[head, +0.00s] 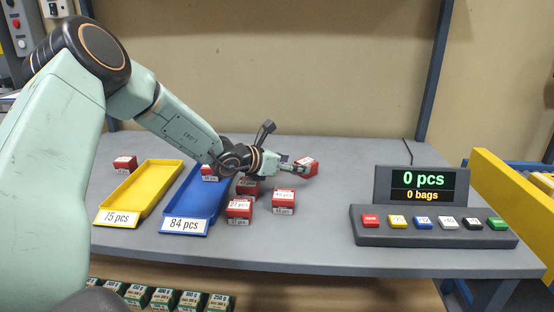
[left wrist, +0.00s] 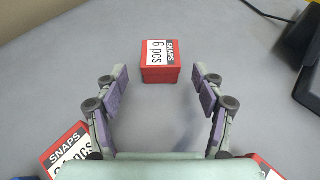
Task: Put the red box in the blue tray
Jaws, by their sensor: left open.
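My left gripper (head: 298,169) is open over the grey table. In the left wrist view, its two fingers (left wrist: 160,85) point at a red box (left wrist: 160,74) labelled "SNAPS 6 pcs", which lies just beyond the fingertips, in line with the gap. In the head view, this red box (head: 308,164) is at the gripper's tip. Other red boxes stand nearer, one at the front (head: 240,208) and one to its right (head: 284,198). The blue tray (head: 186,211), labelled "84 pcs", lies left of them. A red box (head: 209,173) shows at its far end, partly hidden by my arm.
A counter display (head: 424,185) with coloured buttons stands at the right. The table between the boxes and the display is clear.

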